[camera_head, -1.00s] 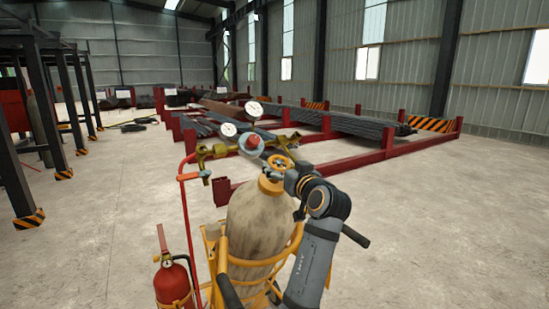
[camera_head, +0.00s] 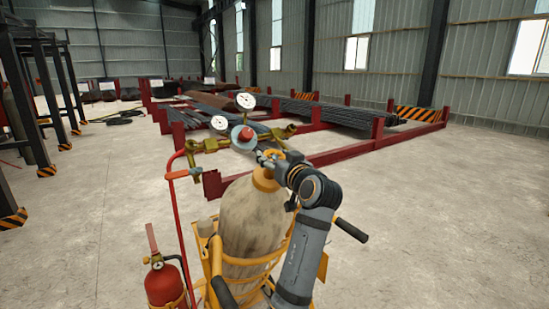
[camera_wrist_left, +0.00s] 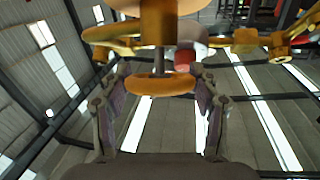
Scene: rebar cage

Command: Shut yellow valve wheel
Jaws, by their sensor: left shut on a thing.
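The yellow valve wheel (camera_head: 275,153) sits on top of the tall tan gas cylinder (camera_head: 250,215), partly hidden behind my left gripper in the head view. In the left wrist view the wheel (camera_wrist_left: 160,86) is an orange-yellow ring on a grey stem, between the two fingers. My left gripper (camera_head: 268,160) is at the wheel, and its fingers in the left wrist view (camera_wrist_left: 158,92) are shut on it from both sides. The exact contact points are hard to see. My right gripper is not in view.
A brass regulator with two white gauges (camera_head: 246,102) and a red knob (camera_head: 246,134) stands close beside the wheel. A yellow cart (camera_head: 217,265) holds the cylinder. A red extinguisher (camera_head: 165,285) is at the left. Red racks (camera_head: 345,150) stand behind; the floor at right is clear.

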